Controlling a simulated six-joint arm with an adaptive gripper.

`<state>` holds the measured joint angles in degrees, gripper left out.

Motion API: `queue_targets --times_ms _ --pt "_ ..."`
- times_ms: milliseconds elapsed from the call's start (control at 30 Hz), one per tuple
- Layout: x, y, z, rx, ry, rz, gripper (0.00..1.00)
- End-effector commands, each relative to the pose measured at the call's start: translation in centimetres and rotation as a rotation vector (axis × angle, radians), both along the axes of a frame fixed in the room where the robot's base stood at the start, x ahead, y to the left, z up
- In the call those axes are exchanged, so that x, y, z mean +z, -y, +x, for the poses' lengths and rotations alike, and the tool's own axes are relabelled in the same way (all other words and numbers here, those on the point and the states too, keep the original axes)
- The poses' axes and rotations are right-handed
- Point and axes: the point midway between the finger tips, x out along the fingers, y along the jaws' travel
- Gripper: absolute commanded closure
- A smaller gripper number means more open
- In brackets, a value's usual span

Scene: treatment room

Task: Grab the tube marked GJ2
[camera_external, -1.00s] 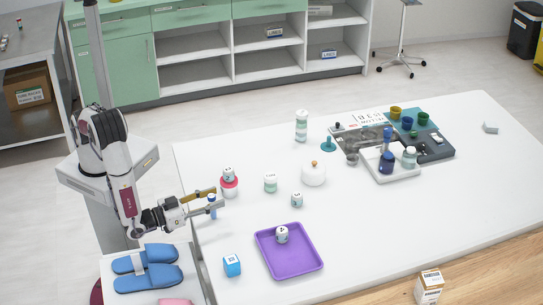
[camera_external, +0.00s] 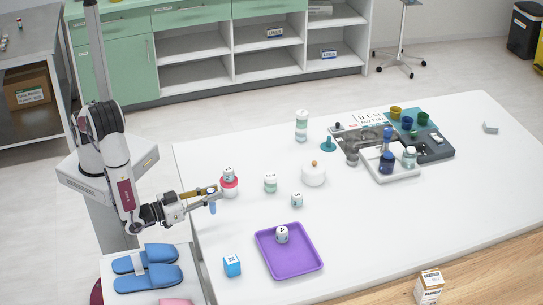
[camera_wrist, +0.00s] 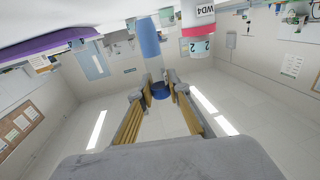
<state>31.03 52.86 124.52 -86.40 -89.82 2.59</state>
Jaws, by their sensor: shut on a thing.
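A slim blue tube (camera_external: 213,208) is held upright at the near left edge of the white table. Its blue body (camera_wrist: 149,40) and dark blue cap (camera_wrist: 160,90) show in the wrist view, between the fingertips. No marking on it can be read. My gripper (camera_external: 211,198) is shut on the tube near its top; in the wrist view the fingertips (camera_wrist: 155,88) sit on either side of it.
White jars (camera_external: 270,182), a purple tray (camera_external: 268,264) and a blue box (camera_external: 232,265) stand nearby.

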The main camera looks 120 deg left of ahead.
Motion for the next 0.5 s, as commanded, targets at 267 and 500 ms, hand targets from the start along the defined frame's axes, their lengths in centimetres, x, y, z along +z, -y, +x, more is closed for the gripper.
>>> queue_targets --times_ms 267,500 --pt "3.2 0.0 0.0 0.000 0.002 -0.002 0.95" --pt "5.8 0.0 0.0 0.000 0.002 -0.002 0.95"
